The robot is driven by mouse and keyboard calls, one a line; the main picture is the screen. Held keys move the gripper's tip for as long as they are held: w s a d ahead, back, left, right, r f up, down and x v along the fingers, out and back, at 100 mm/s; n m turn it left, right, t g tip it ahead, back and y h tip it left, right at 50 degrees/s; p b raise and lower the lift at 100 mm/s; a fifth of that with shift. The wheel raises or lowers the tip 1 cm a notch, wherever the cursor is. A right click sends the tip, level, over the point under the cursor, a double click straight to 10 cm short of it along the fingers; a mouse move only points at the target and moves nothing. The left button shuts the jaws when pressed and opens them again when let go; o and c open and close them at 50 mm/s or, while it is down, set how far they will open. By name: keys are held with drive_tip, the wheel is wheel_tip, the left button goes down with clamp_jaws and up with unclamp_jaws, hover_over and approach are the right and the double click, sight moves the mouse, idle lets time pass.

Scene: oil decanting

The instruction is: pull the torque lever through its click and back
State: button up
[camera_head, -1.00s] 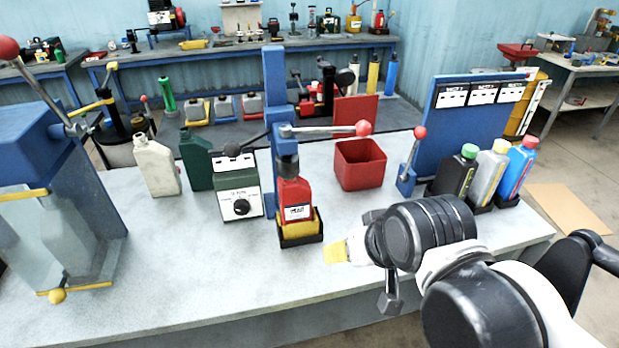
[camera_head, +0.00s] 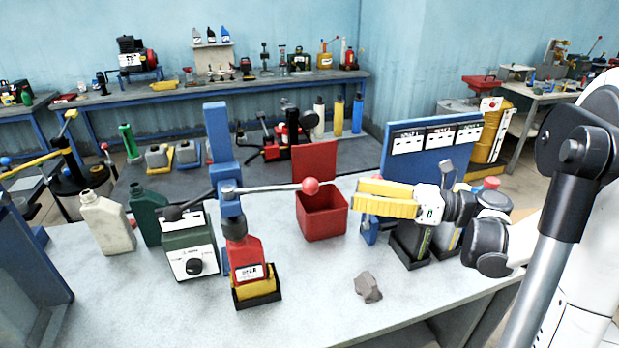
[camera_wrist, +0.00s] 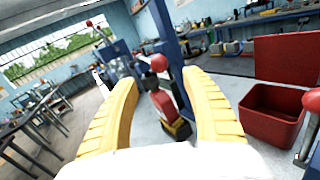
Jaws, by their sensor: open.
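The torque lever (camera_head: 268,188) is a silver bar with a red ball knob (camera_head: 311,186). It sticks out to the right from the blue press column (camera_head: 218,135), roughly level. Below the press head a red bottle (camera_head: 243,258) stands upright in a black holder with yellow. My gripper (camera_head: 358,197), with yellow padded fingers, is to the right of the knob and apart from it, pointing left. In the wrist view the fingers (camera_wrist: 160,82) are spread and empty, and the red knob (camera_wrist: 159,62) shows ahead between them.
A red open bin (camera_head: 322,218) stands behind the gap between knob and gripper. A grey lump (camera_head: 368,288) lies on the bench. A blue board (camera_head: 425,152) and bottles in black holders stand under and behind my arm. The front of the bench (camera_head: 150,310) is clear.

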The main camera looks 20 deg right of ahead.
sight(311, 186)
drive_tip(key=b+x, duration=0.1)
drive_tip(key=x, duration=1)
drive_tip(key=shift+s+b, duration=0.1)
drive_tip(key=shift+b, duration=0.3)
drive_tip(key=shift+s, duration=0.1)
clamp_jaws()
